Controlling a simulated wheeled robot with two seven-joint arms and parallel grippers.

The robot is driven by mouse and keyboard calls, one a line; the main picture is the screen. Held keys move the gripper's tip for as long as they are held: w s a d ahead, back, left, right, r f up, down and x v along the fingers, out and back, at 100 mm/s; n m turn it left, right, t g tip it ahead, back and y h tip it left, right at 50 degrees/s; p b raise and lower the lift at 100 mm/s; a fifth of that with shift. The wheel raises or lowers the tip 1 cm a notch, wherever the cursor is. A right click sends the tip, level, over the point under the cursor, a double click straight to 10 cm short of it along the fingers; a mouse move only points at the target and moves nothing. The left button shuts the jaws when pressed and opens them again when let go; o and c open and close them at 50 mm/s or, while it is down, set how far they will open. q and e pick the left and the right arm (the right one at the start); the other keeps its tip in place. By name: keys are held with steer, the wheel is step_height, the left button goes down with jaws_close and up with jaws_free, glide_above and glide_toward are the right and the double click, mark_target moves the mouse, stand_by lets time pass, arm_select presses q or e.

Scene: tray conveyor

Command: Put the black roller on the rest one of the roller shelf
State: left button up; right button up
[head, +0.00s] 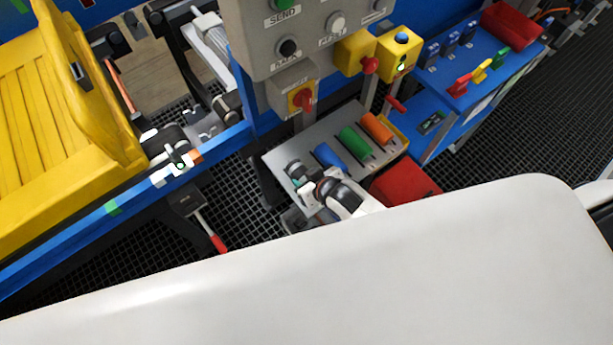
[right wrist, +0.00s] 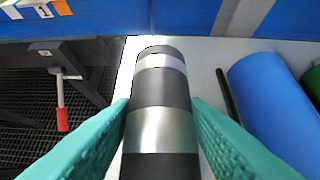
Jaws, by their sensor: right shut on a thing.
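The black roller (right wrist: 160,90), dark with silver bands, lies between the teal fingers of my right gripper (right wrist: 162,132). In the head view the roller (head: 296,168) is partly hidden by my right gripper (head: 306,188). The gripper is shut on it at the left end of the grey roller shelf (head: 338,122). The roller is over the shelf's leftmost place, left of the blue roller (head: 330,156). I cannot tell whether it touches the shelf. The rest's number is not readable. My left gripper is not in view.
A green roller (head: 356,141) and an orange roller (head: 377,127) lie further right on the shelf. A dark rail (right wrist: 227,95) separates the black and blue rollers. A red box (head: 405,184) stands at the shelf's right. A red-handled lever (right wrist: 62,105) is left of it.

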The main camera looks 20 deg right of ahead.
steer(key=o, duration=1.2)
steer(key=shift+f, duration=0.1)
steer(key=v, duration=1.2)
